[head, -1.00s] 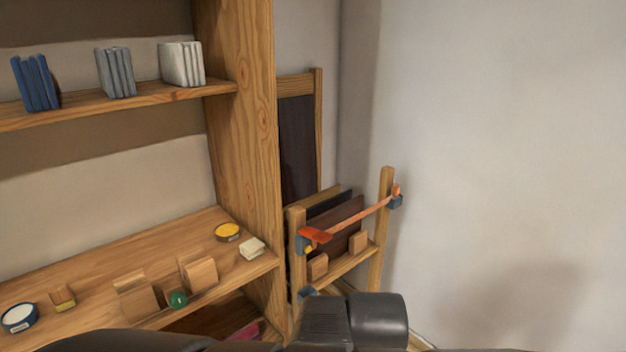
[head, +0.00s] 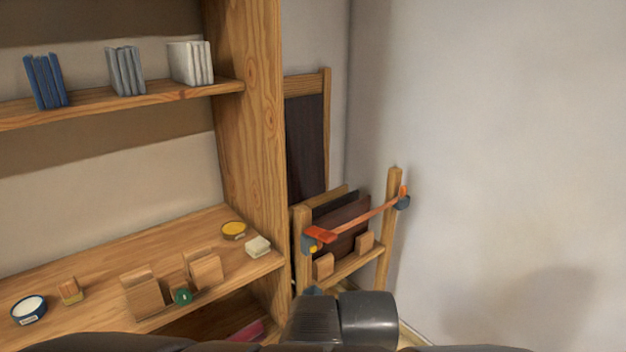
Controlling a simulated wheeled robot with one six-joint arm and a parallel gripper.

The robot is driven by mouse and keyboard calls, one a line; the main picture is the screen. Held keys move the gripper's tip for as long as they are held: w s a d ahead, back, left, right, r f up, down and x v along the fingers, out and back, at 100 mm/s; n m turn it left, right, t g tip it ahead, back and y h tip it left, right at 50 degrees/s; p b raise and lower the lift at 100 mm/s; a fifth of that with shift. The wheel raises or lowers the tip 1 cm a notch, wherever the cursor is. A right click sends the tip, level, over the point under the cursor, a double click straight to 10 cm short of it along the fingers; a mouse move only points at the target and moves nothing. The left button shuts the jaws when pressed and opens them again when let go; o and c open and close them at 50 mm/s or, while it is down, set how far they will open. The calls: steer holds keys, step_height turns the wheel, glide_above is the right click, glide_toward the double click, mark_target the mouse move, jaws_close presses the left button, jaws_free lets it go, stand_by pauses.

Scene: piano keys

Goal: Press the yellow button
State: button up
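I see no piano keys and nothing that is clearly a yellow button. A round, flat yellow-topped item (head: 234,230) lies on the lower shelf at left of centre; it looks like a tin. A small yellow spot (head: 312,247) shows under the left end of the orange bar on the wooden rack. I cannot tell whether either is a button. Dark parts of my own arm cross the bottom edge of the view. My gripper and its fingers are not in view.
A wooden shelf unit (head: 252,150) fills the left, with books above and wooden blocks, a blue-rimmed tin (head: 29,309) and a green round thing (head: 182,296) below. A wooden rack (head: 392,230) with an orange bar (head: 365,218) stands beside it. The right wall is bare.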

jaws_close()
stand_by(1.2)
